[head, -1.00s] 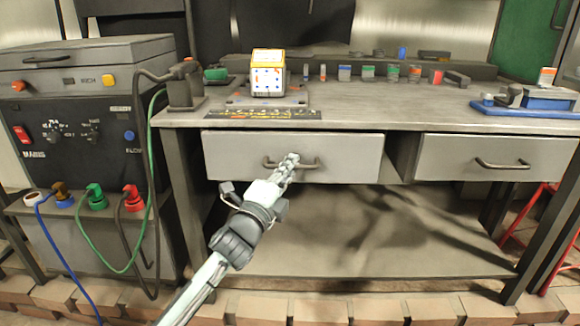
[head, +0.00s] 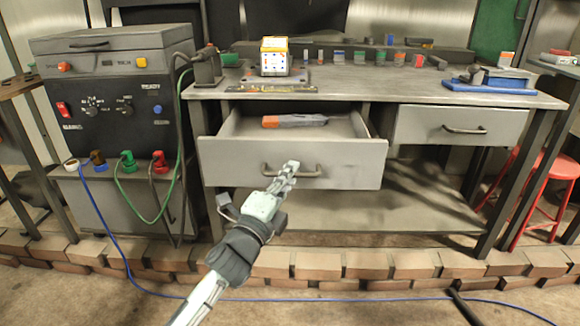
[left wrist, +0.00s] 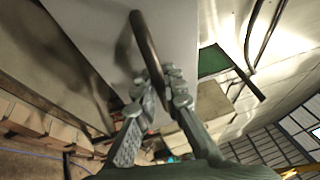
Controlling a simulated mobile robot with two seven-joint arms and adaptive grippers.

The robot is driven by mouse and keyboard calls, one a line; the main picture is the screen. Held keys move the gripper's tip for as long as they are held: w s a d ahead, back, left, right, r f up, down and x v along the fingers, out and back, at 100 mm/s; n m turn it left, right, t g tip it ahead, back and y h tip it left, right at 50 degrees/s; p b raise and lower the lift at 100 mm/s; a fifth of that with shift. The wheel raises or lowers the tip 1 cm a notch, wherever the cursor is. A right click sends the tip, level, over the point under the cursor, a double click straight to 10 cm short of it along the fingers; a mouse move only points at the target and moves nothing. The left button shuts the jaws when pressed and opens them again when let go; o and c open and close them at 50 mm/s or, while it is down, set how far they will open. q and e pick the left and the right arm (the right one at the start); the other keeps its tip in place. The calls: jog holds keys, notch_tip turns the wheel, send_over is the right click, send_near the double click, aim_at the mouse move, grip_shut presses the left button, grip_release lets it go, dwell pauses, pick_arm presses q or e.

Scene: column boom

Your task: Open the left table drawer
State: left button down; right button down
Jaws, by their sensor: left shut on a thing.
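The left table drawer (head: 230,158) is pulled well out from the grey workbench in the head view. Its inside shows, with an orange and grey tool (head: 295,120) lying in it. My left gripper (head: 288,172) is at the dark bar handle (head: 308,174) on the drawer front and is shut on it. The left wrist view shows the fingers (left wrist: 160,92) around the handle (left wrist: 146,42), against the pale drawer front (left wrist: 95,35). My right gripper is in neither view.
The right drawer (head: 425,126) is shut. A power unit (head: 105,100) with cables stands left of the bench. A white box (head: 275,57) and several small items are on the benchtop (head: 350,90). A red stool (head: 560,165) is at the right. Brick edging (head: 320,262) runs along the floor.

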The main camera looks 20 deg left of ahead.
pick_arm(q)
jog(key=shift+s+d, duration=0.25)
jog(key=shift+s, duration=0.55)
jog(key=shift+s+d, duration=0.2)
jog(key=shift+s, duration=0.6)
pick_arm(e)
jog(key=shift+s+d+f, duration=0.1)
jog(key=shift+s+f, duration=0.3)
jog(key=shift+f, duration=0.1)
pick_arm(q)
jog(key=c, duration=1.6)
grip_release()
jog(key=v, duration=1.2)
